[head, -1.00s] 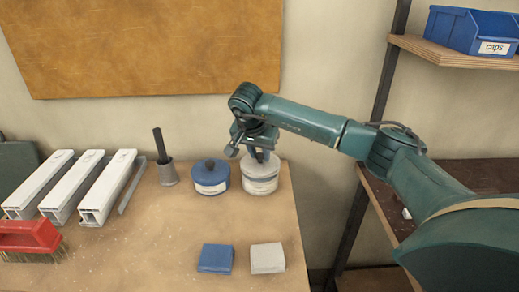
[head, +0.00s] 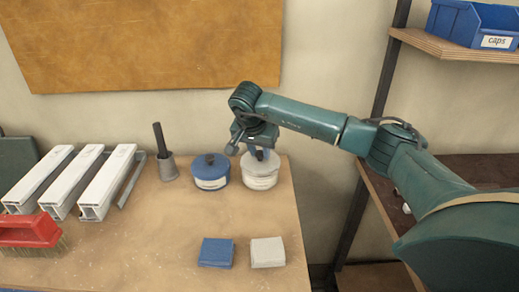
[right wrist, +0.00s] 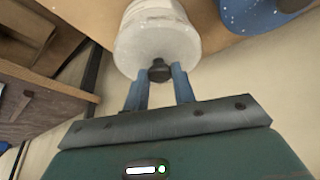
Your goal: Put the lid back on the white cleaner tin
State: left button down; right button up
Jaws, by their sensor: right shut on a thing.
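The white cleaner tin (head: 260,182) stands at the back right of the bench, right of a blue tin (head: 211,176). Its white lid (right wrist: 158,45) is at the tin's mouth, roughly level and lined up with it. I cannot tell whether a thin gap is left between them. My right gripper (right wrist: 160,82) is above the lid, pointing down, and is shut on the lid's dark knob (right wrist: 160,70). In the head view the gripper hides part of the lid's top. My left gripper is not in view.
The blue tin, with its own lid, is close on the left. A dark-handled tool in a grey holder (head: 167,168), white profiles (head: 108,183) and a red brush (head: 30,231) are further left. Blue (head: 216,252) and pale (head: 267,252) blocks lie in front. A shelf post (head: 375,120) stands right.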

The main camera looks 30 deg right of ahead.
dwell(0.8)
jog(key=shift+f, duration=0.1)
dwell(0.8)
dwell(0.5)
jog(key=o, duration=1.5)
jog(key=shift+p, duration=0.35)
jog(key=shift+r+p, duration=2.5)
jog(key=shift+r, duration=0.95)
